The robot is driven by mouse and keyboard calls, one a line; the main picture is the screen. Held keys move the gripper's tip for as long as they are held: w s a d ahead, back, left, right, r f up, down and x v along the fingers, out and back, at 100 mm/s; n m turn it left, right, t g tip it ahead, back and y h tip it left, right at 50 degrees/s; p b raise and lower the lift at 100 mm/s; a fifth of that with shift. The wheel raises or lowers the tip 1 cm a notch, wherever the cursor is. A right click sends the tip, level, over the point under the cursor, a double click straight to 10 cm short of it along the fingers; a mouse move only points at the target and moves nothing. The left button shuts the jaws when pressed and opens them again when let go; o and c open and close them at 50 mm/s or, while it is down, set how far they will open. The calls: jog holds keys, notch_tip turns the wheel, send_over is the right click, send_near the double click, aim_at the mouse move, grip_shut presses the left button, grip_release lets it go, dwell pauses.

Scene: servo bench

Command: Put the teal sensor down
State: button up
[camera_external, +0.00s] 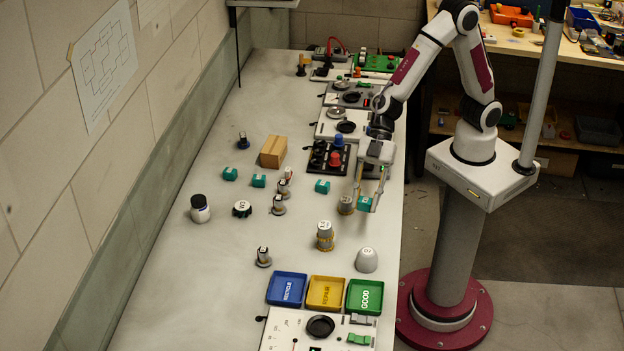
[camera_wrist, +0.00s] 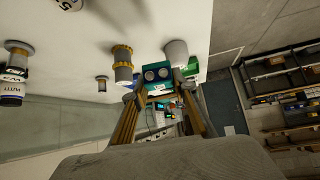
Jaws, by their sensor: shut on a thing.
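The teal sensor (camera_external: 364,204) is a small teal block held between the fingertips of my gripper (camera_external: 368,202), near the right edge of the bench. In the wrist view, the teal sensor (camera_wrist: 157,71) shows two round grey faces, with the fingers of my gripper (camera_wrist: 160,90) on either side of it. I cannot tell how high it is above the bench. Three similar teal blocks lie on the bench: one at left (camera_external: 230,174), one beside it (camera_external: 258,181) and one nearer my gripper (camera_external: 322,187).
A grey cylinder (camera_external: 345,206) stands just left of the held sensor. A yellow-banded grey piece (camera_external: 325,236) and a pale cup (camera_external: 366,261) stand nearer the front. The bench's left front is clear.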

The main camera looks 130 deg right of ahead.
jog(key=w+d+m+h, duration=0.1)
jog(key=d+m, duration=0.1)
jog(key=d, duration=0.8)
notch_tip(320, 180, up, 6)
jog(key=r+m+t+h, duration=0.1)
jog(key=m+t+h, duration=0.1)
jog(key=m+h, duration=0.25)
send_over(265, 148)
jog(key=s, duration=0.3)
jog(key=shift+s+f+y, duration=0.25)
jog(key=shift+f, duration=0.1)
jog(key=shift+f, duration=3.1)
jog(key=shift+f, duration=1.9)
